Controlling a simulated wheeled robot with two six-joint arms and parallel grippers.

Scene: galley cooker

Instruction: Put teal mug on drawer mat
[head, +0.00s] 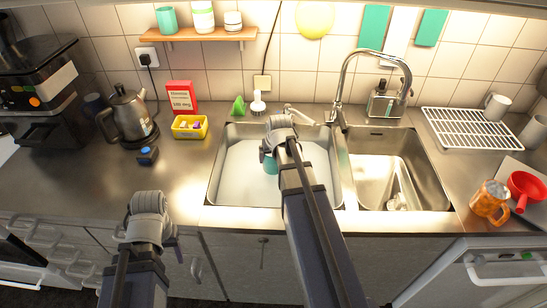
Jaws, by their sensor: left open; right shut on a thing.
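The teal mug (270,165) shows as a small teal patch at my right gripper (270,150), above the left sink basin. My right gripper is shut on it, and the gripper and arm hide most of the mug. My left gripper (149,220) is open, in front of the counter's front edge at the left, above the drawer fronts (225,255). I see no drawer mat in this view. A second teal cup (167,20) stands on the wall shelf.
The left sink basin (228,185) lies under my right arm, with a tall tap (341,90) beside it. A kettle (129,115), a yellow tray (190,127) and a dark block with a blue top (147,155) stand left.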

